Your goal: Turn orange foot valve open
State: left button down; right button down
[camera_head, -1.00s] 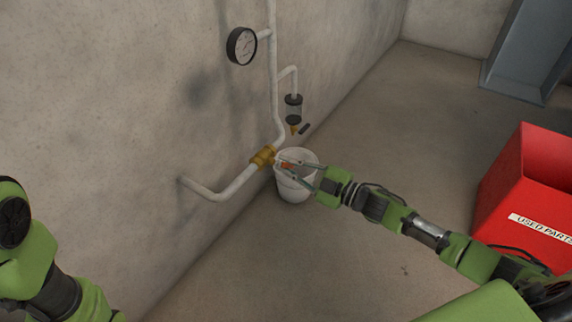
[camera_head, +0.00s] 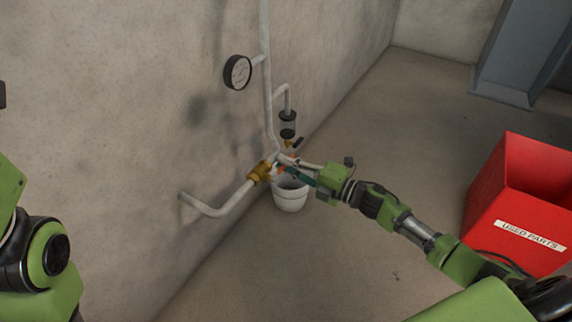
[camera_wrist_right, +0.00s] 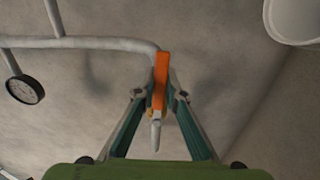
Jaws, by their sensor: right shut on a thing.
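The orange foot valve handle (camera_wrist_right: 160,80) shows in the right wrist view, upright in the picture between my finger pads. Its lower end is pale grey. In the head view the brass valve body (camera_head: 260,172) sits on the white pipe low on the wall, and the handle is mostly hidden by my fingers. My right gripper (camera_head: 285,166) is at the valve, shut on the handle; it also shows in the right wrist view (camera_wrist_right: 161,90). My left arm shows at the left edge of the head view, but its gripper is not in view.
A white bucket (camera_head: 290,196) stands on the floor just below my right gripper. A filter bowl (camera_head: 288,124) and a pressure gauge (camera_head: 238,72) are above on the pipework. A red used-parts bin (camera_head: 487,205) is at the right. Floor between is clear.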

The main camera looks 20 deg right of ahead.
dwell(0.6)
jog(key=c, duration=2.1)
grip_release()
jog(key=v, duration=1.2)
